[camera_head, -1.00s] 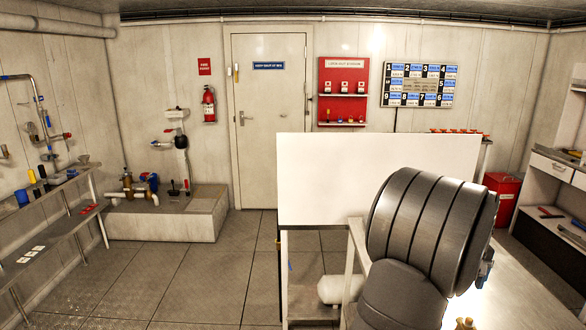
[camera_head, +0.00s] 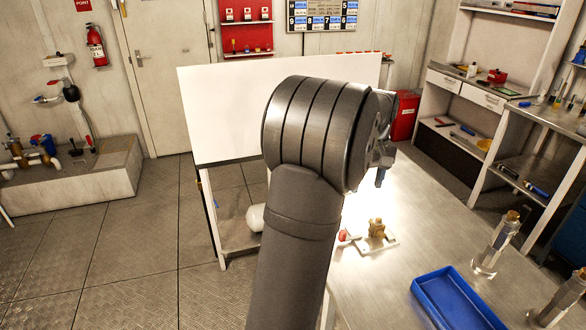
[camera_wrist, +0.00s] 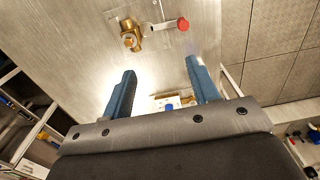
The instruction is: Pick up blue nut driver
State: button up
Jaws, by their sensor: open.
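I cannot single out the blue nut driver for certain. A small blue-handled item (camera_head: 539,191) lies on the lower shelf of the right-hand rack in the head view, too small to identify. In the wrist view a small blue spot (camera_wrist: 170,107) shows beyond the fingers on something pale, and I cannot tell what it is. My gripper (camera_wrist: 161,68) has its two blue fingers apart with nothing between them, above the metal bench. In the head view my arm hides most of the gripper.
A brass valve (camera_head: 376,229) with a red-ended lever stands on the metal bench (camera_head: 420,235); the valve also shows in the wrist view (camera_wrist: 129,38). A blue tray (camera_head: 424,291) and clear cylinders (camera_head: 496,243) stand at right. A white panel (camera_head: 225,115) rises behind my arm.

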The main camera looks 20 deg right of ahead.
jog(key=w+a+r+n+h, duration=0.1)
jog(key=w+a+r+n, duration=0.35)
jog(key=w+n, duration=0.4)
jog(key=w+a+r+n, duration=0.3)
jog(key=w+a+n, duration=0.2)
jog(key=w+n, duration=0.3)
jog(key=shift+n, duration=0.75)
jog(key=f, duration=0.5)
jog(key=s+d+f, duration=0.1)
jog(key=f, duration=1)
jog(key=shift+s+d+f, duration=0.25)
jog(key=shift+d+f, duration=0.15)
jog(key=c, duration=1)
jog(key=shift+r, duration=0.1)
